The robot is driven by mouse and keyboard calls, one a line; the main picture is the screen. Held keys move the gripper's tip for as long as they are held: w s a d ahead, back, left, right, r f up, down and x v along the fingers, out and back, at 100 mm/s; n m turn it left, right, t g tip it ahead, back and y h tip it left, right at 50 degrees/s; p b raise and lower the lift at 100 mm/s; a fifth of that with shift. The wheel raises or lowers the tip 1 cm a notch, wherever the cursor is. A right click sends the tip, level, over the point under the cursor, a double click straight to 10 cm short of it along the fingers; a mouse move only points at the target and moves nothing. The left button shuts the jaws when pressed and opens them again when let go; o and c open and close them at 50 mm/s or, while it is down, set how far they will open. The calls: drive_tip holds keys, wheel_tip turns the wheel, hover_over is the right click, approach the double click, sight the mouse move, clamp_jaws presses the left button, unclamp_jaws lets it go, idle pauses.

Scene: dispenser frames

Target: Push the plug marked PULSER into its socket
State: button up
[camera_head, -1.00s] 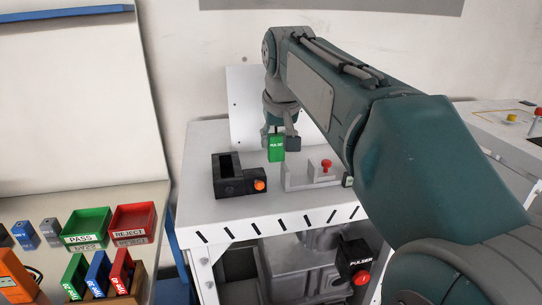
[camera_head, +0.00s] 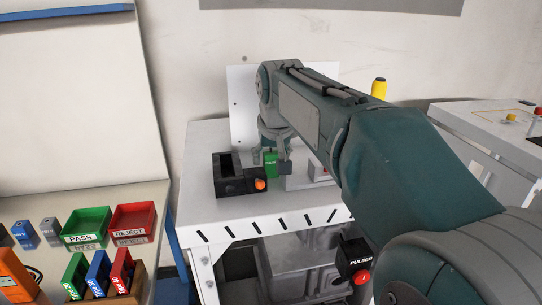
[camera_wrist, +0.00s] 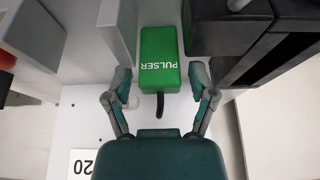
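The green plug marked PULSER (camera_head: 270,163) is between the fingers of my gripper (camera_head: 272,161), above the table, just right of a black slotted holder. The wrist view shows the plug (camera_wrist: 161,60) with its label upside down and a short black cord toward my palm. My gripper's fingers (camera_wrist: 160,78) flank the cord end of the plug; exact finger contact is hard to see there. The black holder (camera_head: 226,182) has an open slot on top and an orange knob. A grey fixture (camera_head: 296,182) stands to the right, partly hidden by my arm. I cannot tell which holds the socket.
A white upright panel (camera_head: 239,95) stands behind the table. A black box marked PULSER (camera_head: 352,255) with a red knob is below the tabletop. Left are a green PASS tray (camera_head: 86,225), a red REJECT tray (camera_head: 132,222) and several coloured blocks. The front tabletop is clear.

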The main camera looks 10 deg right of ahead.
idle(0.3)
drive_tip(key=v, duration=1.2)
drive_tip(key=shift+s+r, duration=0.1)
